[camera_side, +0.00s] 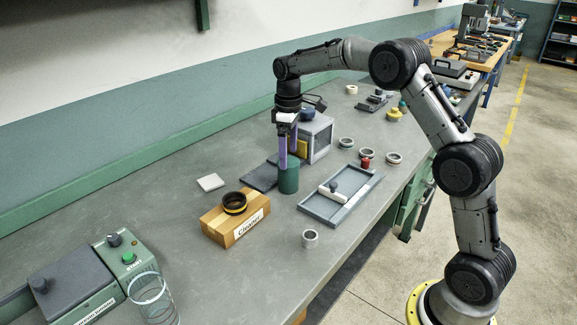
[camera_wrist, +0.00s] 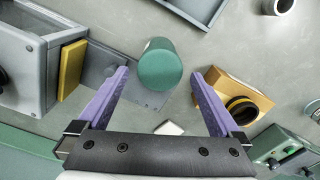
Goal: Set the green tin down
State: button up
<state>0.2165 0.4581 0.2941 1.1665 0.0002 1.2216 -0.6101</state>
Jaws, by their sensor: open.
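My gripper (camera_side: 288,160) points down at the top of the tin. It is open, and in the wrist view (camera_wrist: 160,75) there is a gap between each fingertip and the tin. The side view does not show clearly how far the fingers reach down past the lid.
A wooden box (camera_side: 222,228) with a black ring on top stands in front left. A grey machine housing (camera_side: 321,138) with a yellow plate is close behind. Several rings lie around.

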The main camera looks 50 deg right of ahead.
notch_tip(320, 180, up, 6)
jog(key=shift+f, duration=0.25)
jog(key=shift+s+a+r, duration=0.1)
jog(key=shift+s+r, duration=0.05)
jog(key=shift+r, duration=0.1)
jog(key=s+a+r+m+t, duration=0.1)
jog(key=s+a+r, duration=0.3)
jog(key=s, duration=0.4)
jog(key=s+a+r+m+t, duration=0.1)
jog(key=s+a+r+t, duration=0.2)
jog(key=s, duration=0.5)
jog(key=s+a+m, duration=0.1)
jog(key=s+a, duration=0.1)
jog(key=s, duration=0.8)
jog(key=shift+a+m, duration=0.3)
jog(key=shift+a, duration=0.05)
jog(key=shift+m+t, duration=0.5)
jog(key=shift+t, duration=0.3)
jog(key=s+f, duration=0.1)
jog(key=s, duration=0.1)
jog(key=s+f, duration=0.2)
jog(key=s, duration=0.1)
jog(key=s+a+f, duration=0.1)
jog(key=s, duration=0.1)
jog(key=shift+s+f, duration=0.15)
jog(key=shift+f, duration=0.2)
jog(key=shift+c, duration=0.9)
